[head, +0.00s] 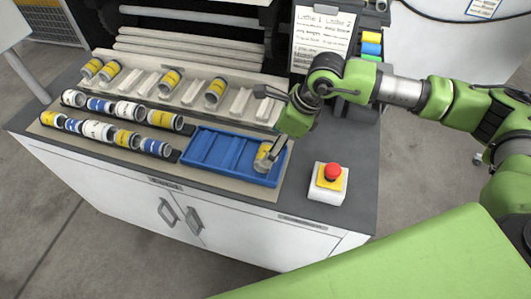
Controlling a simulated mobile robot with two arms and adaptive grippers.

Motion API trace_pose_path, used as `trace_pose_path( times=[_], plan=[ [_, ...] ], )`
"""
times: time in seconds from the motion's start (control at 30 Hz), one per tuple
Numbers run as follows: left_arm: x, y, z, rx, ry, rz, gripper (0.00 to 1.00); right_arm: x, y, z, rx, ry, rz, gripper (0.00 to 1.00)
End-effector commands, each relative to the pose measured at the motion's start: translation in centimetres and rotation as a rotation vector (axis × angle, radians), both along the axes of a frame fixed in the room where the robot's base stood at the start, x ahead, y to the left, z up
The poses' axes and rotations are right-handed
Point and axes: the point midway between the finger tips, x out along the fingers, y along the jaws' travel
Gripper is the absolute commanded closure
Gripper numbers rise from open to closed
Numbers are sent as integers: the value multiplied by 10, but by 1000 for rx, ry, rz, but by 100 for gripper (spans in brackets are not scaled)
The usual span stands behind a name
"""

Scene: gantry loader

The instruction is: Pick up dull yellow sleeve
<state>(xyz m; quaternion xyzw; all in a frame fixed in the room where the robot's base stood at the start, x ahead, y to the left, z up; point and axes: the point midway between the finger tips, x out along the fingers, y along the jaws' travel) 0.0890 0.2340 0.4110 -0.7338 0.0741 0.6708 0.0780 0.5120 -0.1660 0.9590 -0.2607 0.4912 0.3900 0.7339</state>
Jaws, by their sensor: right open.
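A yellow sleeve (264,150) lies in the right part of the blue tray (213,148), partly hidden by my right gripper (265,163). My right gripper is open and points down into the tray, right at this sleeve. I cannot tell whether its fingers touch the sleeve. Other yellow-banded sleeves lie on the bench: a few (170,80) on the pale rack at the back, and some among the white and blue ones in two rows (129,138) at the left. I cannot tell by shade which yellow is the dull one. My left gripper is not in view.
A red emergency button (332,171) on a white and yellow box stands right of the tray. A clipboard sheet (322,35) and stacked coloured pieces (371,43) are at the back right. Pale rollers (185,48) lie behind the rack. The dark bench top (355,150) is clear at the right.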

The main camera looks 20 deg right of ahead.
Motion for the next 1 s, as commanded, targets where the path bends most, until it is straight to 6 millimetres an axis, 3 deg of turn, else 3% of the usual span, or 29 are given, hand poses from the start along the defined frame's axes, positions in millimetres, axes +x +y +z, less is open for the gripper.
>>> trace_pose_path(
  times=[0.17,0.4,0.7,0.77,0.9,1.0],
  plan=[
    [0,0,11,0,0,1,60,1,5,-11,0,4,0,24],
    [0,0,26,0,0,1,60,7,15,-44,0,2,-1,24],
    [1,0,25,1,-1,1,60,8,17,-52,0,0,-1,24],
    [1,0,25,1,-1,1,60,8,17,-52,0,0,-1,37],
    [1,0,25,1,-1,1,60,8,16,-52,0,0,-1,73],
    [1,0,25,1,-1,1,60,9,17,-51,1,-2,0,76]
  ],
)
